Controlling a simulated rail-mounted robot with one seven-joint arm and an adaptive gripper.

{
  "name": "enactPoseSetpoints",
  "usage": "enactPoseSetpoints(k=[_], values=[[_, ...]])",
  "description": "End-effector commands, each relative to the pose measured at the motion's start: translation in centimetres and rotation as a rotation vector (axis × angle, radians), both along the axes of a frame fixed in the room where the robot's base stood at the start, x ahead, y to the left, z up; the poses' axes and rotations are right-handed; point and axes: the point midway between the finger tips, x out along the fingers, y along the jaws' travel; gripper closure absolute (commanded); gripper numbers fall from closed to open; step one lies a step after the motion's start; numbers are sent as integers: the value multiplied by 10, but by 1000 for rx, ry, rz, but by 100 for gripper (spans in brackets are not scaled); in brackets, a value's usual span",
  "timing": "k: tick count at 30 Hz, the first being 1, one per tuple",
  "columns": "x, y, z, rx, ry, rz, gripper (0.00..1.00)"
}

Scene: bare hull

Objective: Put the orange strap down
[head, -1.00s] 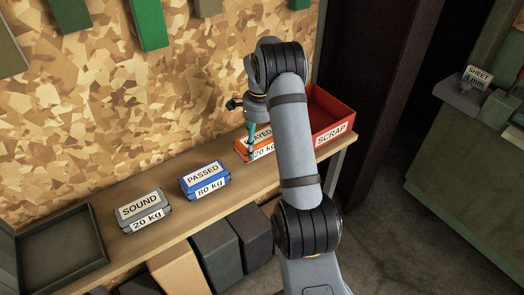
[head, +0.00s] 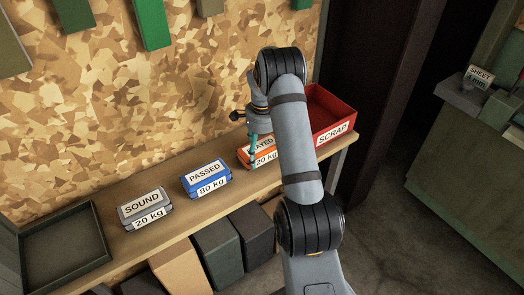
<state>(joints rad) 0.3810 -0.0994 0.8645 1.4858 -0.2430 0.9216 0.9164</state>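The orange strap (head: 246,155) is a block-like bundle with a white label, partly hidden, reading "...YED 20 kg". It is at the right part of the wooden bench, left of the red bin. My gripper (head: 253,154) points down at it, with a teal finger against its near left side. The other finger is hidden. The strap has moved together with the finger, so my gripper appears shut on it. Its underside is at or close to the bench top; I cannot tell whether they touch. My arm hides its right end.
A dark tray (head: 62,252) is at the far left. The red SCRAP bin (head: 333,112) stands close on the right. Bare bench separates blue and orange.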

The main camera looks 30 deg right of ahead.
Motion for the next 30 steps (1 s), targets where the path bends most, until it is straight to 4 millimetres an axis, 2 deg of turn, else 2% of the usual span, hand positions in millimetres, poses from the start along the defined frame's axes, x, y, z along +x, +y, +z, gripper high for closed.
enactPoseSetpoints(k=[3, 11, 16, 20, 27, 30], values=[[0, 0, 0, 0, 0, 0, 0], [0, 0, 1, 0, 0, 0, 0], [2, 0, 9, -1, -4, 1, 0], [2, 0, 32, -2, -7, 0, 0], [2, -1, 85, -2, -6, 0, 0], [1, 0, 102, -1, -4, 0, 0]])
